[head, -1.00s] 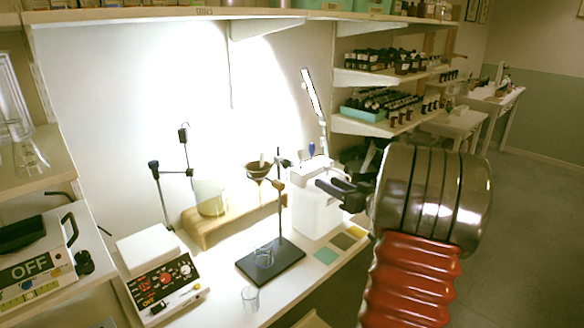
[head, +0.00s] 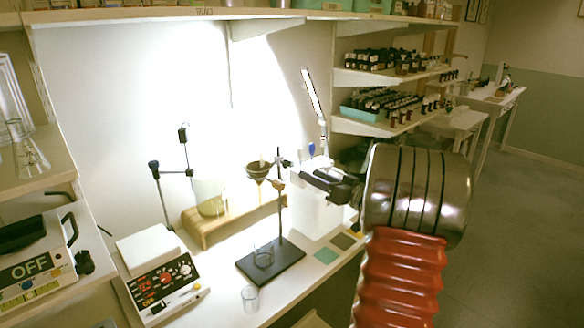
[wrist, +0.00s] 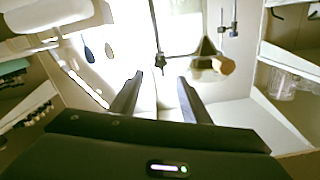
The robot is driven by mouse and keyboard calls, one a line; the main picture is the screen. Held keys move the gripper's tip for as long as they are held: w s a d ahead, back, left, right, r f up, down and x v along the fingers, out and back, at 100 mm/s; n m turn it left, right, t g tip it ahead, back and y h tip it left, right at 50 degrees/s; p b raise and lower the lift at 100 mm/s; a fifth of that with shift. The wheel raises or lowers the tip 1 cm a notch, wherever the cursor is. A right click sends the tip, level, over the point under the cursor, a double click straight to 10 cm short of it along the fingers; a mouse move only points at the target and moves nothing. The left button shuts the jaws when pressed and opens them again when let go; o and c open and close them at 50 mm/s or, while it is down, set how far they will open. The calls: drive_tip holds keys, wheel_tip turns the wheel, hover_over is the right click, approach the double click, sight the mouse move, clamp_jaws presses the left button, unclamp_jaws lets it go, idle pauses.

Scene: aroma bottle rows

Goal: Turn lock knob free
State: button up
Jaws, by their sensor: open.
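A retort stand with a thin upright rod (head: 281,215) and a dark base plate (head: 270,262) stands on the bench. Near the rod's top is a small brownish clamp fitting (head: 278,185); its dark, knob-like part (wrist: 160,62) shows in the wrist view, just beyond the gap between my fingers. I cannot tell which way it is turned. A crossbar runs from it to a dark funnel (head: 258,169), also in the wrist view (wrist: 208,58). My gripper (head: 306,178) is right of the rod, apart from it. In the wrist view my gripper (wrist: 158,84) is open and empty.
A glass beaker (head: 263,257) stands on the stand's base, another beaker (head: 250,297) in front. Bottle shelves (head: 385,125) are at the right back.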

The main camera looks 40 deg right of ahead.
sight(288, 164)
drive_tip(key=w, duration=0.9)
drive_tip(key=shift+w+a, duration=0.15)
drive_tip(key=shift+w, duration=0.25)
drive_tip(key=shift+c, duration=0.5)
drive_tip(key=c, duration=0.9)
drive_tip(key=shift+a, duration=0.15)
drive_tip(key=shift+c, duration=0.3)
